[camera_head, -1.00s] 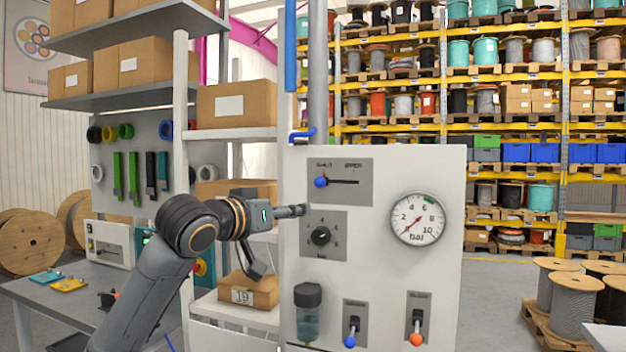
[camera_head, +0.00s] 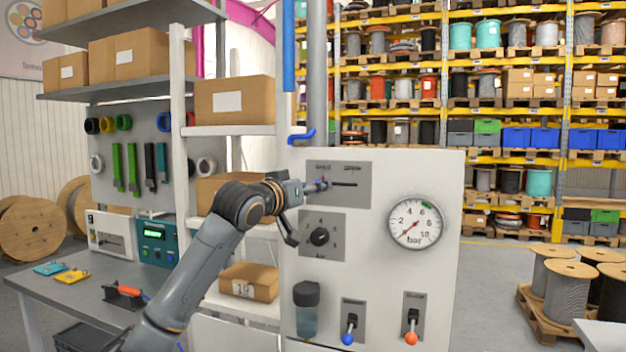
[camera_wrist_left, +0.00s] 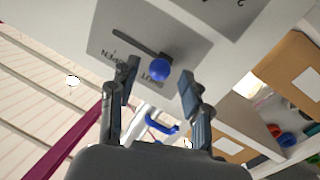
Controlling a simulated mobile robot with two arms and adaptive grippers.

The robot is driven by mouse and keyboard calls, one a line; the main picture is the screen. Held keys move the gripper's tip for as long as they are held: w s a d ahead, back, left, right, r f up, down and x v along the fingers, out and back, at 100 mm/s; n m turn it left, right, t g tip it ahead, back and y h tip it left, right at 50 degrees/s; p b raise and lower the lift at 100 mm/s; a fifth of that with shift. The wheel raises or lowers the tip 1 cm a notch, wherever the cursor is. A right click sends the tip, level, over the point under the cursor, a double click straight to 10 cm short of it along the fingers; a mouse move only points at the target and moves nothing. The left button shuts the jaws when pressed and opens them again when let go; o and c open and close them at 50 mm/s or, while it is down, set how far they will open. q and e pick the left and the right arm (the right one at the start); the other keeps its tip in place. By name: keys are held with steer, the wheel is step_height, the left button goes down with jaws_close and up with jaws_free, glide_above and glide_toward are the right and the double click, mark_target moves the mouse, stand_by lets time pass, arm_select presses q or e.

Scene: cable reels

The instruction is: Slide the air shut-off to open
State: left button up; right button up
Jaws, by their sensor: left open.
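The air shut-off is a slider on a grey plate (camera_head: 365,195) high on the white panel, with a dark slot (camera_head: 344,184) running sideways. Its blue ball knob (camera_wrist_left: 159,69) sits at the SHUT end of the slot, the left end in the head view, where my gripper mostly hides it. The OPEN label is toward the other end. My left gripper (camera_head: 321,186) is at the knob, reaching in from the left. In the left wrist view its two fingers are open, one on each side of the knob, with gaps showing. My right gripper is not in view.
Below the slider are a black rotary knob (camera_head: 319,236), a bar gauge (camera_head: 415,221), a blue-tipped lever (camera_head: 348,331) and an orange-tipped lever (camera_head: 412,330). A blue pipe fitting (camera_head: 301,137) is just above the panel. Shelves with cartons (camera_head: 235,100) stand left of it.

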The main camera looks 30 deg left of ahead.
arm_select(q)
steer(key=shift+w, duration=0.35)
jaws_close()
steer(key=d, duration=0.2)
steer(key=w+d+p, duration=0.1)
steer(key=d, duration=0.4)
steer(key=shift+w, duration=0.3)
steer(key=shift+c, duration=1.2)
jaws_free()
steer(key=shift+d, duration=0.1)
steer(key=shift+o, duration=1.2)
steer(key=shift+w+d, duration=0.1)
steer(key=shift+d, duration=0.1)
steer(key=shift+a, duration=0.1)
